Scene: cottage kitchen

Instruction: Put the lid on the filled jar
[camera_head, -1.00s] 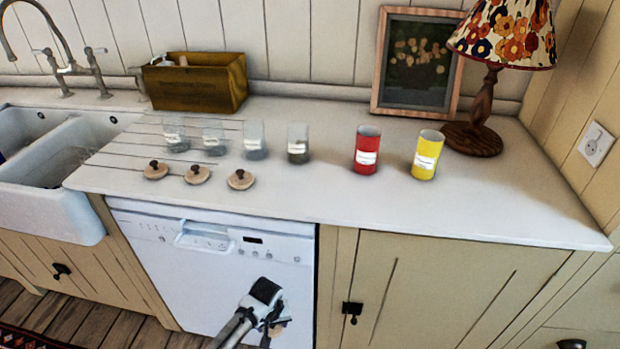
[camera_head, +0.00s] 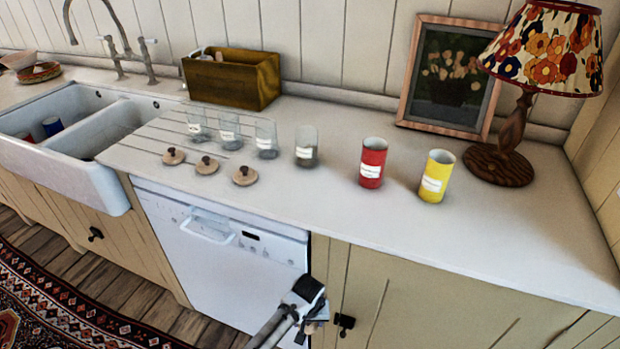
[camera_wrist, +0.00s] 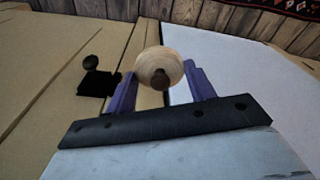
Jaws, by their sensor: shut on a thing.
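A row of several clear glass jars with white labels stands on the counter in the head view. The rightmost jar (camera_head: 306,147) looks darker inside and seems to hold something; the other jars, such as the one beside it (camera_head: 266,140), look paler, and their contents are hard to tell. Three round wooden lids with dark knobs lie in front of the jars, the nearest being this lid (camera_head: 245,176). My gripper (camera_head: 318,308) is low in front of the cabinets, below the counter edge. In the wrist view its fingers are shut on another wooden lid (camera_wrist: 159,66), its dark knob facing the camera.
A red can (camera_head: 372,163) and a yellow can (camera_head: 436,177) stand right of the jars. A lamp (camera_head: 510,130), a framed picture (camera_head: 449,75) and a wooden box (camera_head: 232,80) stand at the back. The sink (camera_head: 75,135) is left. The counter's front right is clear.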

